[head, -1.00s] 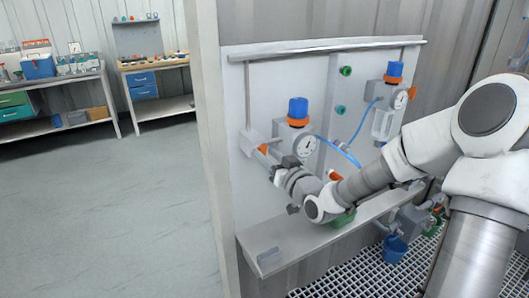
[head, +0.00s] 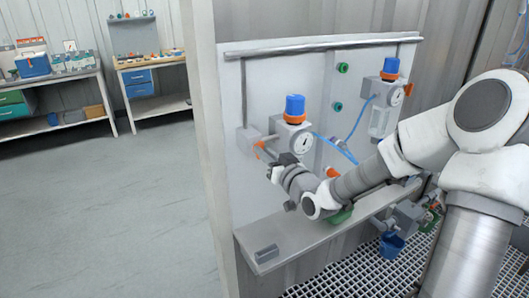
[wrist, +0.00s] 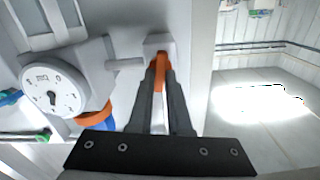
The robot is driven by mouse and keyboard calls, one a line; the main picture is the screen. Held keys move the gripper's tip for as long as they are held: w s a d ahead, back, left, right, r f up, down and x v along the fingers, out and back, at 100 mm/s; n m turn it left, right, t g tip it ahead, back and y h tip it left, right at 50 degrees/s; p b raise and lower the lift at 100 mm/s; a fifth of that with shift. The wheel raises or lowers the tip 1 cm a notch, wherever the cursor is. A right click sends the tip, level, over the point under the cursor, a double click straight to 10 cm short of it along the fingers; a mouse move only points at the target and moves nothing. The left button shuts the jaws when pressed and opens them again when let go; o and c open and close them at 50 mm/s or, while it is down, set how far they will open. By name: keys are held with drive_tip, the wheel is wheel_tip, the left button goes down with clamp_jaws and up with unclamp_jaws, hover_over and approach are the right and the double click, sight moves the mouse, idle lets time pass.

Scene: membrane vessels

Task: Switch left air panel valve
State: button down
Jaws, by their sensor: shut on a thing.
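The left air panel valve shows as an orange handle (wrist: 160,70) on a grey block in the wrist view. In the head view the handle (head: 259,148) is a small orange piece at the panel's left side. My gripper (wrist: 159,76) has its two dark fingers on either side of the handle and is shut on it. In the head view my gripper (head: 272,164) reaches the valve from the lower right, and the fingertips are hard to make out. The left regulator with blue knob (head: 295,105) and round gauge (head: 303,141) sits just right of the valve.
The second regulator's blue knob (head: 391,66) and an orange handle (head: 408,89) are at the panel's right. A grey ledge (head: 262,239) runs below the panel. Open floor (head: 110,215) and workbenches lie to the left.

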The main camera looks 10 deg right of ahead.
drive_tip(key=shift+r+m, duration=0.1)
drive_tip(key=shift+m, duration=0.2)
drive_tip(key=shift+w+d+f+m+p, duration=0.15)
drive_tip(key=shift+m+p, duration=1.8)
drive_tip(key=shift+m, duration=1.85)
drive_tip(key=shift+s+d+f+m+p, duration=0.1)
drive_tip(key=shift+m+p, duration=1.8)
drive_tip(key=shift+m, duration=1.9)
drive_tip(key=c, duration=0.9)
unclamp_jaws()
drive_tip(key=shift+f, duration=0.1)
drive_tip(key=shift+o, duration=0.2)
